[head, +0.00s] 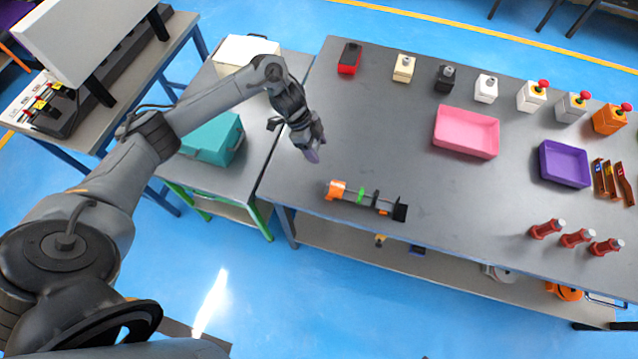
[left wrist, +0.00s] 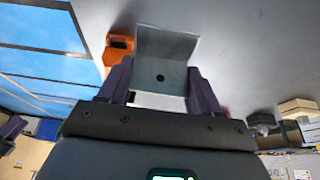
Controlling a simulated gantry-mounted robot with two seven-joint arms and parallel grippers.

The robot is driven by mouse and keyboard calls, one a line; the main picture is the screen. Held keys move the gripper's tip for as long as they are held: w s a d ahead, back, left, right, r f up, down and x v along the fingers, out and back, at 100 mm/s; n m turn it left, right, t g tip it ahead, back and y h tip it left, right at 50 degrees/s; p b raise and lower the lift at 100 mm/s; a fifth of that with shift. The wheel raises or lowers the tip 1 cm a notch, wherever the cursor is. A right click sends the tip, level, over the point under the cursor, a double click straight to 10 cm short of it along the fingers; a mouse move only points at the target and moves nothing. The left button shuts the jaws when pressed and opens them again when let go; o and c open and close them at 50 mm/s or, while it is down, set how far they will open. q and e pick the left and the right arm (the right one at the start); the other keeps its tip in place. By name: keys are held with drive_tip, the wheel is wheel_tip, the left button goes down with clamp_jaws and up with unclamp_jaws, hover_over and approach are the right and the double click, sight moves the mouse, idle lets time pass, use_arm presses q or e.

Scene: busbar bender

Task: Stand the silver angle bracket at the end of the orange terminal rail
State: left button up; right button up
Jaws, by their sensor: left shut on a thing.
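The silver angle bracket (left wrist: 165,60) is a bent grey plate with a dark round hole in its lower face. My left gripper (left wrist: 163,84) is shut on it, with a purple finger on each side. In the head view my left gripper (head: 313,153) hangs over the bench, up and left of the terminal rail (head: 365,198); the bracket cannot be made out there. The rail lies near the bench's front edge, with an orange block at its left end, a green piece mid-way and a black piece at its right end. An orange part (left wrist: 118,48) shows just left of the bracket in the left wrist view.
A pink tray (head: 466,133) and a purple tray (head: 564,164) sit to the right on the grey bench (head: 400,130). Several switch boxes line the back. Red cylindrical parts (head: 547,229) stand at front right. A teal case (head: 213,140) is on the left table. Bench around the rail is clear.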

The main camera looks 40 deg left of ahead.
use_arm(q)
drive_tip(key=p, duration=0.1)
hover_over(320, 190)
wheel_tip(320, 190, down, 5)
drive_tip(key=shift+r, duration=0.1)
drive_tip(key=shift+f, duration=2.05)
drive_tip(key=o, duration=1.2)
